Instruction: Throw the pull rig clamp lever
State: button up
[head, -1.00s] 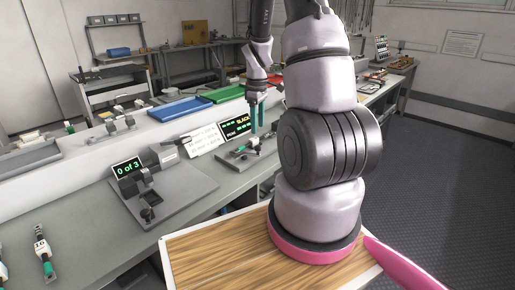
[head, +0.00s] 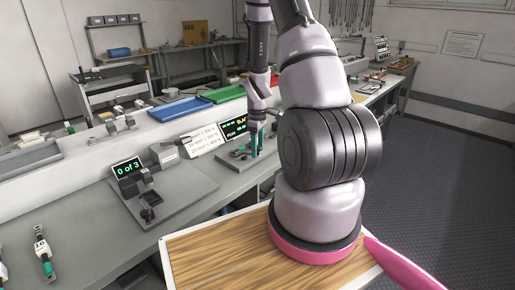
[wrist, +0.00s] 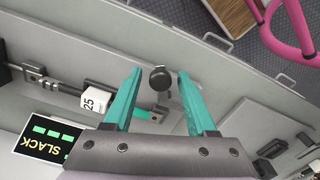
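The pull rig (head: 232,160) stands on the bench, with its small display (head: 236,126) behind it. In the wrist view the display (wrist: 47,140) reads SLACK. A white tag (wrist: 93,101) marked 25 sits on the rig's rail. A dark round knob (wrist: 159,79), which looks like the clamp lever's end, shows between my two teal fingers in the wrist view. My gripper (wrist: 160,72) is open, with a finger on each side of the knob and visible gaps. In the head view my gripper (head: 257,142) is low over the rig's right part; contact cannot be told.
A grey station (head: 160,198) with a "0 of 3" display (head: 128,168) stands left of the rig. A white card (head: 202,139) leans between them. Blue (head: 180,107) and green (head: 224,94) trays lie behind. A tagged item (head: 43,258) lies at the bench's left front.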

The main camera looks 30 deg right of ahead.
grip_shut()
jog(key=m, duration=0.2)
jog(key=s+a+m, duration=0.1)
jog(key=shift+s+a+m, duration=0.1)
jog(key=shift+a+m, duration=0.05)
jog(key=shift+m, duration=0.25)
jog(key=m, duration=0.1)
jog(key=a+m, duration=0.1)
jog(key=m, duration=0.1)
jog(key=a+m, duration=0.1)
jog(key=shift+s+m, duration=0.3)
jog(key=shift+s, duration=0.05)
jog(key=a+m, duration=0.1)
jog(key=m, duration=0.2)
jog(key=shift+a, duration=0.35)
jog(key=shift+w+a+m, duration=0.2)
jog(key=shift+a+m, duration=0.25)
jog(key=shift+m, duration=0.7)
jog(key=shift+w+a+m, duration=0.15)
jog(key=shift+a+m, duration=0.25)
jog(key=shift+m, duration=0.75)
